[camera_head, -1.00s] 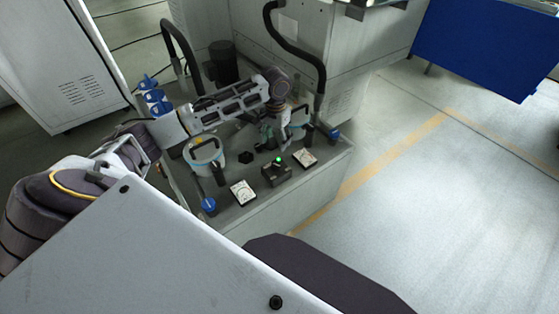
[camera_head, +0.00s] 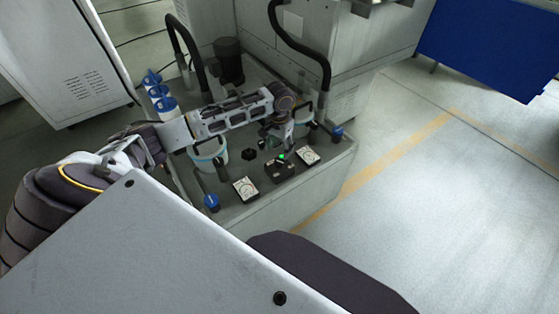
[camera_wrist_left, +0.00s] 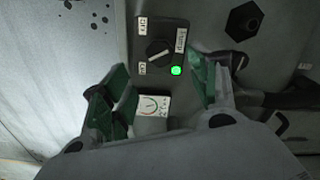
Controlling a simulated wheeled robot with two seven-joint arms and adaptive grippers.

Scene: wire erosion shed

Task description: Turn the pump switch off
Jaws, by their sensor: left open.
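The pump switch is a rotary knob (camera_wrist_left: 158,49) on a dark box with small white labels and a lit green lamp (camera_wrist_left: 176,71). Its pointer mark slants towards the lower left in the left wrist view, but the label text is hard to read. In the head view the switch box (camera_head: 277,171) stands on the grey console between two gauges. My left gripper (camera_head: 280,143) is just above and behind the box. In the left wrist view the left gripper (camera_wrist_left: 159,72) is open and empty, its green-padded fingers apart, with the knob beyond them. My right gripper is not in view.
White gauges (camera_head: 245,189) and (camera_head: 308,156) flank the box. Blue-handled valves (camera_head: 211,202) and (camera_head: 337,132), a white canister (camera_head: 210,152) and black hoses (camera_head: 325,75) stand close by. A black hexagonal knob (camera_wrist_left: 243,20) is near the switch. Open floor lies right of the console.

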